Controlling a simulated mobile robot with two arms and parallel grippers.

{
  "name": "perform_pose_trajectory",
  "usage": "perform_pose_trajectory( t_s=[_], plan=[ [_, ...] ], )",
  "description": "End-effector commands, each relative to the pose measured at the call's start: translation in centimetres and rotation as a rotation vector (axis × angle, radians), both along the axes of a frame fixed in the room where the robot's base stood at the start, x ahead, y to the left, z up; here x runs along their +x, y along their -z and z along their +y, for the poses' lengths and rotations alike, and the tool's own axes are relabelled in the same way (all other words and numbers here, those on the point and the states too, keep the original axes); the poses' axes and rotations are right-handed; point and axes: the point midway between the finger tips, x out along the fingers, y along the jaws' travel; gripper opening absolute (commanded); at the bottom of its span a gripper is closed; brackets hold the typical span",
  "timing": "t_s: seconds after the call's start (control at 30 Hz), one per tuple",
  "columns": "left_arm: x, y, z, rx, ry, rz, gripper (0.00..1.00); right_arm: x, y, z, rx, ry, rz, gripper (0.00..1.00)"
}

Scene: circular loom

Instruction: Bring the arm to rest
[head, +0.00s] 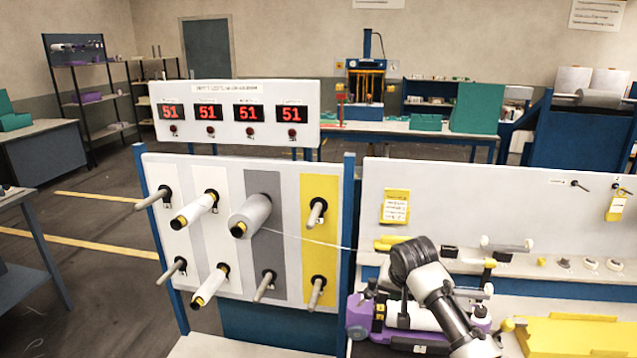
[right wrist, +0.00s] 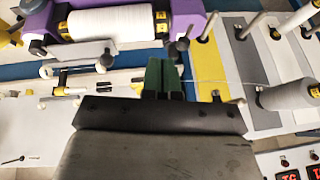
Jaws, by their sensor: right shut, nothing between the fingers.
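My right arm (head: 435,290) reaches up from the lower right in the head view, in front of the purple loom unit (head: 360,318). My right gripper (right wrist: 162,76) shows in the right wrist view as two green fingers side by side, shut and empty. In the head view its fingers are hard to make out behind the arm. In the wrist view the purple unit with its white roll (right wrist: 110,22) lies beyond the fingers, to the left. My left gripper is not in view.
A peg panel (head: 185,240) holds two white spools and a larger grey spool (head: 252,215). A thin thread runs right from the grey spool. A white board (head: 480,205) stands behind my arm; a yellow tray (head: 570,335) lies at right. A display (head: 235,90) reads 51 on its counters.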

Motion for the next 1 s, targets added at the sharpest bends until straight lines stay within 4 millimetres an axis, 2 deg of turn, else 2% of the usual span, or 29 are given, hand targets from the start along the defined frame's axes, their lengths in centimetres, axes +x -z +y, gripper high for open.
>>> perform_pose_trajectory(
  t_s=[0.03, 0.2, 0.27, 0.4, 0.6, 0.7, 0.8, 1.0],
  plan=[
    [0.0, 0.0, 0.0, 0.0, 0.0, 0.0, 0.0, -2.1, 2.6, 0.9, -0.004, -0.046, 0.018, 0.0],
    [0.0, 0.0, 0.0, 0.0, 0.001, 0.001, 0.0, -9.5, 8.4, 3.0, -0.022, -0.191, 0.042, 0.0],
    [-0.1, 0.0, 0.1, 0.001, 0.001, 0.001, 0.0, -12.3, 9.9, 3.4, -0.027, -0.234, 0.048, 0.0],
    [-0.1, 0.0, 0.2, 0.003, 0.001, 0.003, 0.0, -19.3, 12.4, 3.9, -0.041, -0.319, 0.062, 0.0],
    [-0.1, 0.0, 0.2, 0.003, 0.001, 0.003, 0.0, -28.9, 13.4, 3.4, -0.071, -0.406, 0.078, 0.0],
    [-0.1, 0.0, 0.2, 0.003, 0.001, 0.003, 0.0, -32.2, 13.1, 2.9, -0.088, -0.429, 0.082, 0.0],
    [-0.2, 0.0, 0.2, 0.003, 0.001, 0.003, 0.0, -34.7, 12.6, 2.5, -0.101, -0.447, 0.09, 0.0],
    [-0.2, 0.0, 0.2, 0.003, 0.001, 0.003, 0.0, -38.6, 11.5, 1.7, -0.128, -0.469, 0.103, 0.0]
  ],
)
